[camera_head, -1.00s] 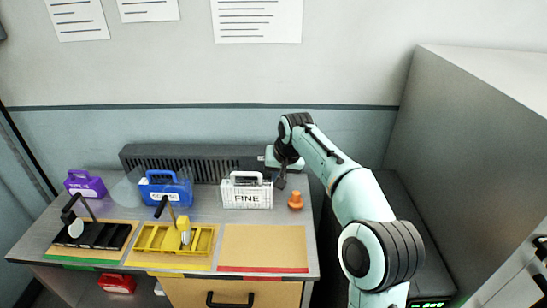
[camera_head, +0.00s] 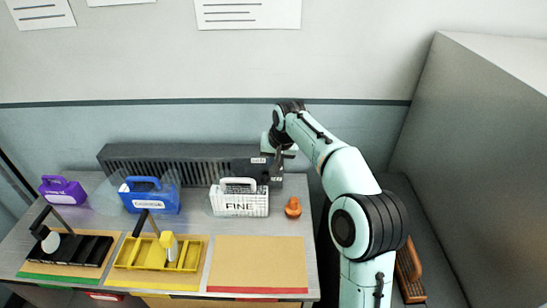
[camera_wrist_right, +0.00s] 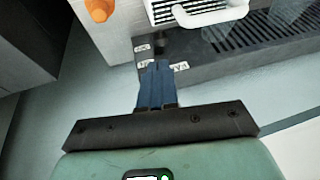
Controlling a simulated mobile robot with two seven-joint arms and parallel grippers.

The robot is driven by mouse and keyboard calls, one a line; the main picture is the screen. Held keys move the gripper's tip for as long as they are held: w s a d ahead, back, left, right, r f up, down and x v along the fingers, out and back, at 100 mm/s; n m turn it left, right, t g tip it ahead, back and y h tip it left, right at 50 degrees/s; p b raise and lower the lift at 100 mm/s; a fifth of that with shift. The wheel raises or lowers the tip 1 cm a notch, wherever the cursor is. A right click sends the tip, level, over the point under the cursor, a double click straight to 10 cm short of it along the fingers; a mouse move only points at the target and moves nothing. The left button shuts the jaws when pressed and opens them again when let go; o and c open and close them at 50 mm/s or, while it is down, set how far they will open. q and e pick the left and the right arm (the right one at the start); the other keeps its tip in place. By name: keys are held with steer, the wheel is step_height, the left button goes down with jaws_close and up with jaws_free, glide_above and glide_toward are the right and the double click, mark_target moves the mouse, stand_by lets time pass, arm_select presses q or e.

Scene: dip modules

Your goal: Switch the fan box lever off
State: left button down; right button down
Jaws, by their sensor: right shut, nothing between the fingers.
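The fan box (camera_head: 180,160) is a long dark grey slatted box along the back of the table. Its right end carries a plain control panel with small white labels, which also shows in the right wrist view (camera_wrist_right: 190,70). My right gripper (camera_head: 279,155) is at that right end, fingers shut and empty. In the right wrist view its shut blue fingers (camera_wrist_right: 157,64) lie over the panel between two labels, partly covering it. A small dark piece just beyond the fingertips may be the lever; its position is unclear, and I cannot tell whether the fingers touch it. My left gripper is out of view.
A white FINE case (camera_head: 240,204) stands in front of the panel, with an orange knob-like object (camera_head: 293,208) to its right. Blue (camera_head: 150,198) and purple (camera_head: 62,190) cases stand left. Yellow (camera_head: 157,262) and black (camera_head: 75,250) trays lie in front. A tan mat (camera_head: 258,262) is bare.

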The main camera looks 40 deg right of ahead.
mark_target(266, 181)
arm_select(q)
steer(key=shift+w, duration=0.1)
arm_select(e)
steer(key=x, duration=1)
